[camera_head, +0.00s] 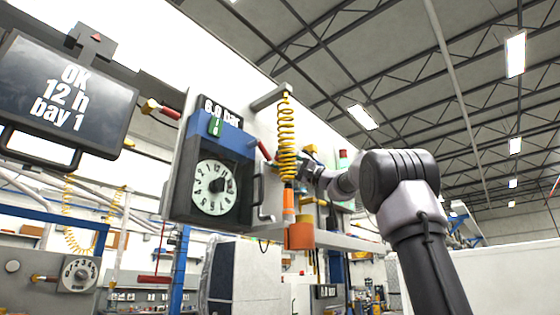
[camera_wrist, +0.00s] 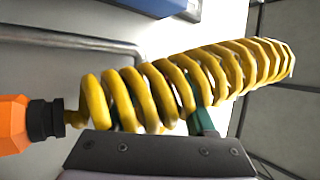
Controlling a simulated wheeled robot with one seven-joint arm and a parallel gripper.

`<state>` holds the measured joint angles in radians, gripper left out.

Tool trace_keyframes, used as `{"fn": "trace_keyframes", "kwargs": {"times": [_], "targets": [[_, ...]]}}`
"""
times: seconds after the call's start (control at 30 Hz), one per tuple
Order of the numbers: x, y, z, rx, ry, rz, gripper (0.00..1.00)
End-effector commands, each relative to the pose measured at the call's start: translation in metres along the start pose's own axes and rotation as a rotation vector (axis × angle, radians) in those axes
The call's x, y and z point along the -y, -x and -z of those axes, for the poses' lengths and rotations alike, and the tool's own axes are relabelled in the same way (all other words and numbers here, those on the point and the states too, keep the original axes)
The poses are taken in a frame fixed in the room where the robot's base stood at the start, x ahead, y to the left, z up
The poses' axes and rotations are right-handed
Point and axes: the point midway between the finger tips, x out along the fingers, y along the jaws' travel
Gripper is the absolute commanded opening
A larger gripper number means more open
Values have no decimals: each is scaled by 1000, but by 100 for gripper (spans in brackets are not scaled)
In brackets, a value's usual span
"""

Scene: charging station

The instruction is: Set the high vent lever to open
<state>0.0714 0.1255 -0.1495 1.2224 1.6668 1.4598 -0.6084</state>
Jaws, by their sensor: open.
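A red-handled lever (camera_head: 265,150) shows in the head view on the right side of the dial box, just left of the yellow coil. Another lever with a red grip and yellow hub (camera_head: 160,108) sits high between the display and the box. I cannot tell which is the high vent lever or read its setting. My gripper (camera_head: 309,168) is open, raised beside the yellow coiled hose (camera_head: 287,135). In the wrist view the coil (camera_wrist: 150,95) crosses in front of my gripper (camera_wrist: 162,120), partly hiding its green fingers. No lever shows clearly there.
The hose ends in an orange handle (camera_head: 288,205), also in the wrist view (camera_wrist: 12,120). A grey bar (camera_wrist: 70,40) runs behind the coil. A display (camera_head: 65,95) hangs left. Space above my arm is clear.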

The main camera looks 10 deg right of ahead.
Motion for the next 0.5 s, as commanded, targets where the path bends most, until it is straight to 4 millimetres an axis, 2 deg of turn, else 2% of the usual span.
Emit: {"fn": "trace_keyframes", "kwargs": {"times": [0.13, 0.37, 0.47, 0.5], "targets": [[0, -7, 0, 0, -1, 1, 56], [0, -7, 0, -1, -1, 0, 56], [0, -7, 0, 0, -1, 0, 21], [0, -7, 0, 0, -1, 0, 6]]}}
